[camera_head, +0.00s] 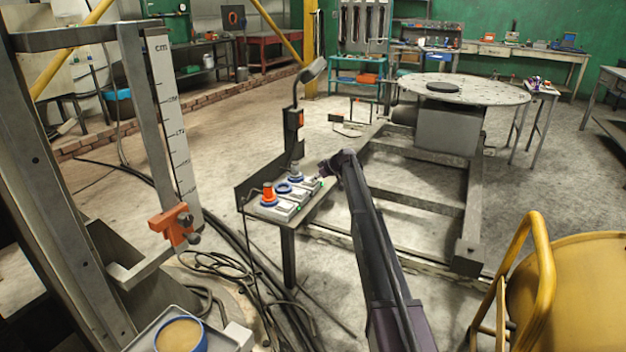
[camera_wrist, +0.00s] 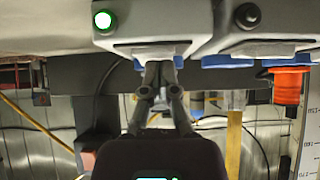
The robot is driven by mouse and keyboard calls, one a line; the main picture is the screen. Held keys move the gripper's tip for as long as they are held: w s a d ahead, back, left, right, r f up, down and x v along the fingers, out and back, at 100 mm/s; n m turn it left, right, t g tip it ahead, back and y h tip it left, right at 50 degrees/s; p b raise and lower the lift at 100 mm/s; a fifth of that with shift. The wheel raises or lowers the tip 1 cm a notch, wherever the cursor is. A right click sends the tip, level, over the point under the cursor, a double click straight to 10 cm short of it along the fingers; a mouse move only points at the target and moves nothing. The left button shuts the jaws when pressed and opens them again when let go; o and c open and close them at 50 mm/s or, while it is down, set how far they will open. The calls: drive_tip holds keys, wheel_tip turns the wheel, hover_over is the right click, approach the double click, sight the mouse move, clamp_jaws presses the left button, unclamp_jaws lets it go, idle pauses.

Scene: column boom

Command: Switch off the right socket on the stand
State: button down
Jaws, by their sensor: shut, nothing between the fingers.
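The stand (camera_head: 246,189) carries a row of grey socket boxes on a small shelf. The right socket (camera_head: 309,186) is the one closest to my gripper (camera_head: 325,168). In the wrist view, the right socket (camera_wrist: 150,40) is at upper left, with a green lamp (camera_wrist: 103,20) lit on it. My gripper (camera_wrist: 160,72) is shut and empty there, its fingertips at the socket's lower edge in the picture; I cannot tell whether they touch. The middle socket (camera_head: 284,188) has a blue ring and, in the wrist view, a dark round knob (camera_wrist: 248,14).
An orange plug (camera_head: 268,190) stands in the left socket. A dark post with an orange box (camera_head: 294,118) rises behind the row. Cables (camera_head: 225,262) lie on the floor. A yellow drum (camera_head: 570,290) stands at right, and a round perforated table (camera_head: 490,92) behind.

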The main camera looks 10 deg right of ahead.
sight(315, 183)
drive_tip(key=shift+d+r, duration=0.1)
drive_tip(key=shift+r, duration=0.05)
wheel_tip(315, 183, up, 4)
drive_tip(key=p, duration=0.4)
drive_tip(key=shift+s, duration=0.1)
drive_tip(key=shift+s+d+r+p, duration=0.15)
drive_tip(key=shift+d+r+p, duration=0.05)
drive_tip(key=shift+p, duration=0.25)
drive_tip(key=p+v, duration=0.5)
drive_tip(key=v, duration=0.4)
drive_tip(key=shift+s+d+f, duration=0.25)
drive_tip(key=shift+d+f, duration=0.1)
drive_tip(key=shift+d, duration=0.05)
drive_tip(key=shift+s, duration=0.1)
